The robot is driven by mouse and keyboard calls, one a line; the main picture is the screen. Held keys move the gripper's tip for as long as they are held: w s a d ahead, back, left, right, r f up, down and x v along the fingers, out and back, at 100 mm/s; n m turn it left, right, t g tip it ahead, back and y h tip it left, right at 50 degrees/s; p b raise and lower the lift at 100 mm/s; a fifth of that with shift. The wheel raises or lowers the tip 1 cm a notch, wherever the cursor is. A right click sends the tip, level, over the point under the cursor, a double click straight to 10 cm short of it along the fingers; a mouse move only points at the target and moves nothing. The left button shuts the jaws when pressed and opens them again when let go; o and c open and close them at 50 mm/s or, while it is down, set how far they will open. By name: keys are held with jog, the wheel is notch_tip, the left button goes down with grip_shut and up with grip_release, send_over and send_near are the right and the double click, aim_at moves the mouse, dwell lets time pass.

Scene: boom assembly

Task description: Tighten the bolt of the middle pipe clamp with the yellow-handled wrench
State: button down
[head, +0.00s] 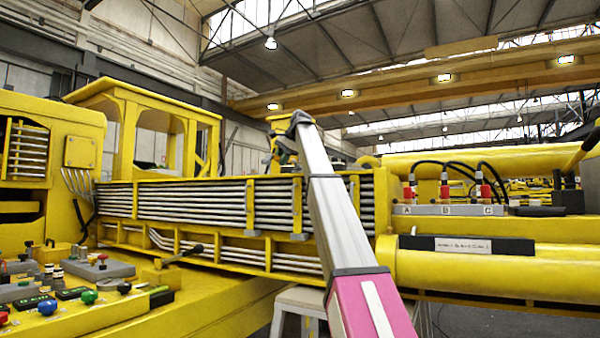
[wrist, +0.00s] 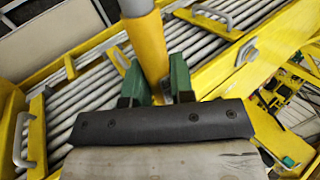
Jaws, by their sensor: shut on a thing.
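My gripper (wrist: 156,70) shows in the wrist view with its two green fingers shut around the yellow handle (wrist: 147,40) of the wrench. The wrench's head is hidden. Pale pipes lie behind it. Yellow pipe clamps cross them at left (wrist: 36,138) and top (wrist: 207,22), each with a grey handle; I cannot tell which is the middle one. In the head view a yellow clamp (head: 250,205) stands on the pipe bank left of my arm. My gripper there is mostly hidden behind the arm.
In the head view a control panel (head: 75,285) is at lower left, and red connectors on a grey block (head: 447,209) are at right. A pale stool (head: 298,300) stands below.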

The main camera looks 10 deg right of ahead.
dwell(0.3)
jog(key=shift+w+a+m, duration=0.3)
jog(key=shift+w+m, duration=0.05)
jog(key=shift+m, duration=0.05)
jog(key=shift+s+d, duration=0.1)
jog(key=shift+s+d+n, duration=0.4)
jog(key=shift+n, duration=0.2)
jog(key=shift+r, duration=0.15)
jog(key=shift+r, duration=2.15)
